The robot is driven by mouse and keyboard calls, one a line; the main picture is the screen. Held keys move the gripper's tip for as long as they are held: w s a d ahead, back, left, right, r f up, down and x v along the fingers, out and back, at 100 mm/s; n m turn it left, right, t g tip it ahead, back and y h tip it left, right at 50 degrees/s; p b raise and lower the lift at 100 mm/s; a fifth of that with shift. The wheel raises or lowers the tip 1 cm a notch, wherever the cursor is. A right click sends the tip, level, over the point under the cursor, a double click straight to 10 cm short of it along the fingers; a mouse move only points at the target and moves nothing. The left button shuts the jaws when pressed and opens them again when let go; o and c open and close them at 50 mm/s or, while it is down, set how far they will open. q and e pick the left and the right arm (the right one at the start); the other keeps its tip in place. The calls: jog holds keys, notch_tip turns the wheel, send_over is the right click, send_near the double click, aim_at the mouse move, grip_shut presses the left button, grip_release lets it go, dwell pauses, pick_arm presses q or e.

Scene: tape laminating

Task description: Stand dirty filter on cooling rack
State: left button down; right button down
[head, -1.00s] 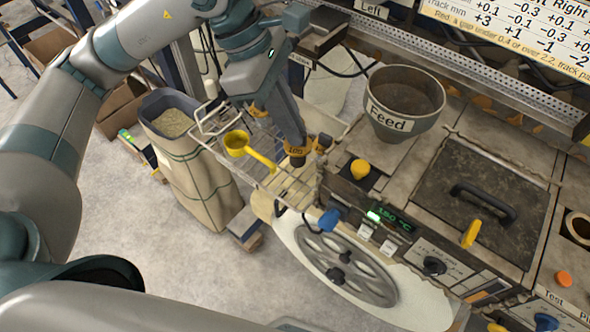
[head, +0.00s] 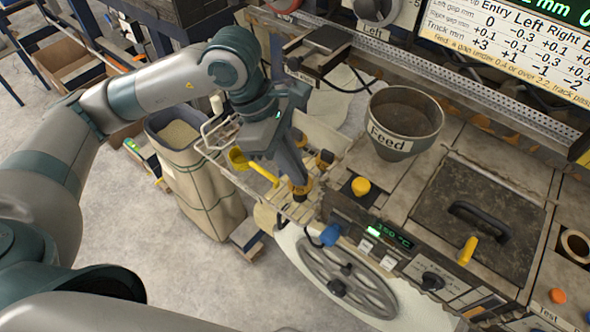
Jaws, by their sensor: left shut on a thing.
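My left gripper (head: 299,180) is shut on a small dark piece with an orange band (head: 300,189), which I take to be the dirty filter. Its fingers hide part of it. It is at the right part of the wire cooling rack (head: 222,142), beside the machine's left edge. I cannot tell whether the piece touches the rack or hangs just above it. A similar orange and dark piece (head: 325,158) stands a little further back, to the right of the gripper. My right gripper is out of view.
A yellow ladle (head: 262,172) lies across the rack. A sack of granules (head: 200,185) stands to the left. The Feed hopper (head: 403,125), a yellow knob (head: 361,187) and a blue knob (head: 329,236) are on the machine at right. A large spoked wheel (head: 345,270) is below.

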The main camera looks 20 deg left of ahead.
pick_arm(q)
notch_tip(320, 180, down, 2)
jog(key=shift+f, duration=0.1)
jog(key=shift+f, duration=0.15)
jog(key=c, duration=1.9)
grip_release()
jog(key=shift+o, duration=0.2)
